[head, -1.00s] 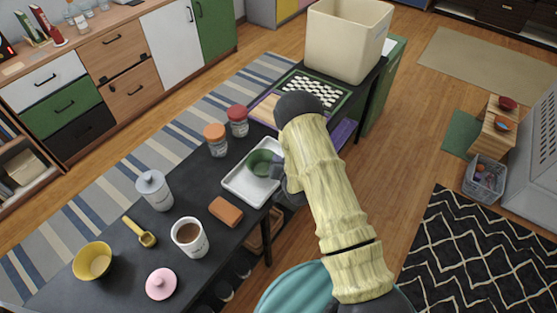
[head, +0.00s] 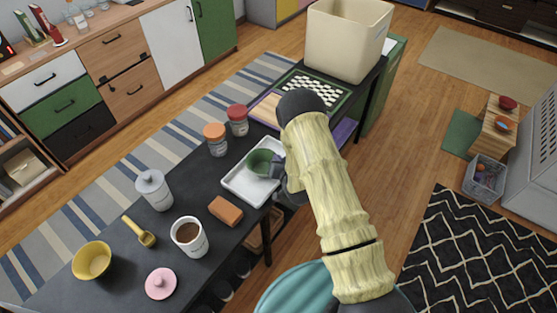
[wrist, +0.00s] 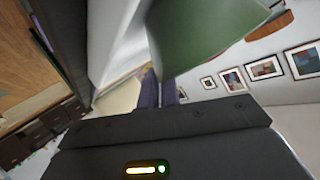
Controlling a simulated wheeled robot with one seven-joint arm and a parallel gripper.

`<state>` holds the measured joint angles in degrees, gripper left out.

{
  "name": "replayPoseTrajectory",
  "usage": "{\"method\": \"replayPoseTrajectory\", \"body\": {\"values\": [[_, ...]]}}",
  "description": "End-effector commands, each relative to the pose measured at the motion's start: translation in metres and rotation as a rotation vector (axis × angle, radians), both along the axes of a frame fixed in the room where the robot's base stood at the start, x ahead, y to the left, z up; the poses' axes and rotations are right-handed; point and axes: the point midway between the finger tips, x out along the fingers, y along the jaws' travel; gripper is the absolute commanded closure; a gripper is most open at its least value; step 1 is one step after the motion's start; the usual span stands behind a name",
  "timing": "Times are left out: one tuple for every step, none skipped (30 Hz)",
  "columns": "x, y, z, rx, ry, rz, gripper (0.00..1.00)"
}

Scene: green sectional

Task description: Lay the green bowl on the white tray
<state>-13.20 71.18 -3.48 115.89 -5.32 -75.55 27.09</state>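The green bowl (head: 260,161) is over the white tray (head: 240,187) on the dark table, at the tray's far part. Whether it touches the tray or hangs just above it I cannot tell. My gripper (head: 277,170) comes in from the right and is at the bowl's right side, partly hidden by my arm. In the wrist view the bowl (wrist: 195,35) fills the top, and its wall runs down between the two close fingers of my gripper (wrist: 160,92), which looks shut on it.
Two jars with orange (head: 215,139) and red (head: 238,120) lids stand behind the tray. A brown block (head: 225,211), a white mug (head: 189,237) and a grey-lidded canister (head: 154,190) are in front and left. A checkered board (head: 316,91) and large cream bin (head: 346,40) are beyond.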

Motion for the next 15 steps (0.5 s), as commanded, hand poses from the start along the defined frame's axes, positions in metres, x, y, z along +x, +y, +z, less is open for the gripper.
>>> {"method": "replayPoseTrajectory", "body": {"values": [[0.0004, -0.0002, -0.0008, 0.001, -0.001, -0.001, 1.0], [0.0003, -0.0002, -0.0012, 0.0, -0.001, 0.0, 1.0], [0.0003, -0.0003, -0.0016, 0.0, -0.001, 0.0, 1.0], [0.0004, -0.0004, -0.0019, 0.0, -0.001, 0.0, 1.0], [0.0004, -0.0004, -0.0021, 0.0, -0.001, 0.0, 1.0], [0.0004, -0.0004, -0.0023, 0.0, -0.001, 0.0, 1.0], [0.0004, -0.0004, -0.0023, 0.0, -0.001, 0.0, 1.0], [0.0004, -0.0004, -0.0023, 0.0, -0.001, 0.0, 1.0], [0.0003, -0.0004, -0.0022, 0.0, -0.001, 0.0, 1.0], [0.0004, -0.0003, -0.0021, 0.0, -0.001, 0.0, 1.0], [0.0004, -0.0003, -0.0021, 0.0, -0.001, 0.0, 1.0], [0.0003, -0.0003, -0.0019, 0.0, -0.001, 0.0, 1.0], [0.0003, -0.0003, -0.0019, 0.0, -0.001, 0.0, 1.0], [0.0003, -0.0003, -0.0019, 0.0, -0.001, 0.0, 1.0], [0.0004, -0.0001, -0.0019, 0.0, -0.001, 0.0, 0.94]]}}
